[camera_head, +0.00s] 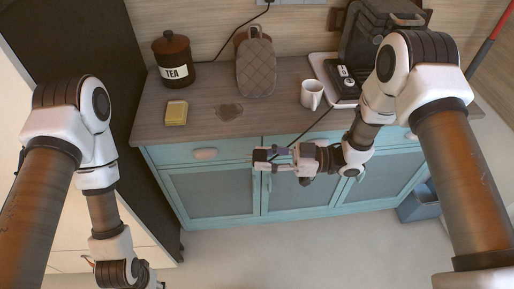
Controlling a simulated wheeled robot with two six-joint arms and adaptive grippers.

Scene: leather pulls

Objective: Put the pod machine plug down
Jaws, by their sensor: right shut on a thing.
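My right gripper (268,160) is in front of the counter's front edge, over the blue cabinet fronts. It is shut on the pod machine plug (281,151), a small dark piece mostly hidden by the fingers. A thin dark cord (316,124) runs from the plug up over the counter edge towards the dark pod machine (362,35). The machine stands at the back right, partly hidden by my right arm. My left gripper is low at the left, largely cut off by the bottom edge, so its fingers are unclear.
The wooden counter (280,117) holds a brown-lidded TEA jar (175,72), a yellow sponge-like block (176,113), a quilted mitt (256,68), a white mug (311,95) and a white tray (318,62). A brown stain (229,111) lies near the middle. Bare counter lies between stain and mug.

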